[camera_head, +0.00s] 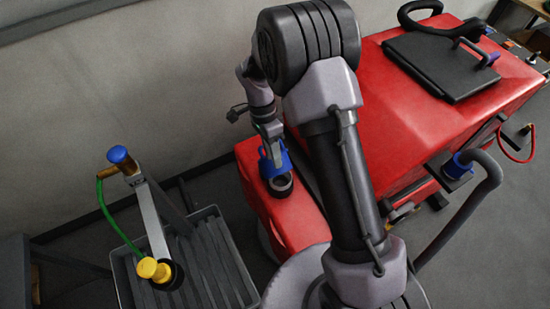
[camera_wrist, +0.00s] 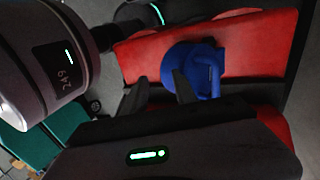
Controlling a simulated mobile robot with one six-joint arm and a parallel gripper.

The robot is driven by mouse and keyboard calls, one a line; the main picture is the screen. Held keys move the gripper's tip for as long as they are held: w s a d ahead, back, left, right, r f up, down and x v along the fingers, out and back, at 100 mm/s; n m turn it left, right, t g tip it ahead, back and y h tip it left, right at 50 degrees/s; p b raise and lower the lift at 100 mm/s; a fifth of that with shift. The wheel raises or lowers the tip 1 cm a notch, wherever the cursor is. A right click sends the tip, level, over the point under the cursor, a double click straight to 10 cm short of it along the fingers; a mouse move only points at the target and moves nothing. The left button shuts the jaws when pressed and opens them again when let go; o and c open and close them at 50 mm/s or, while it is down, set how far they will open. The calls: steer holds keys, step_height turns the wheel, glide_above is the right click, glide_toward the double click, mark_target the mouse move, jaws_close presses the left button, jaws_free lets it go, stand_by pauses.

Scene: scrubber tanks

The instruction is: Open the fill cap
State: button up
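The blue fill cap (camera_head: 270,160) is on the low front part of the red scrubber machine (camera_head: 420,115). A round dark opening or neck with a pale rim (camera_head: 281,184) shows just below it in the head view. In the wrist view the blue cap (camera_wrist: 192,68) is rounded, with a raised loop on its right side. My gripper (camera_head: 270,138) is right at the cap, coming from behind it. In the wrist view my gripper (camera_wrist: 160,84) has its two dark fingers apart, the right fingertip overlapping the cap's lower edge. I cannot tell if it touches.
A black lid (camera_head: 440,65) lies on the machine. A blue coupling (camera_head: 458,165) with black hose is at right.

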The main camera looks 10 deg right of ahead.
steer(key=shift+s+d, duration=0.15)
steer(key=shift+s, duration=0.8)
steer(key=shift+w, duration=0.1)
steer(key=shift+c, duration=1.4)
steer(key=w+t+b, duration=0.1)
steer(key=b, duration=0.2)
steer(key=w+r+t+y+b, duration=0.1)
steer(key=b, duration=0.2)
steer(key=shift+t, duration=0.4)
jaws_close()
step_height(320, 180, up, 5)
steer(key=d+t+y+b, duration=0.2)
steer(key=t+b, duration=0.3)
steer(key=b, duration=0.2)
steer(key=b+x, duration=0.1)
steer(key=x, duration=0.2)
steer(key=b+x, duration=0.1)
steer(key=x, duration=0.2)
steer(key=w+b+x, duration=0.1)
steer(key=x, duration=0.2)
steer(key=shift+w+d+f, duration=0.1)
steer(key=shift+d, duration=0.05)
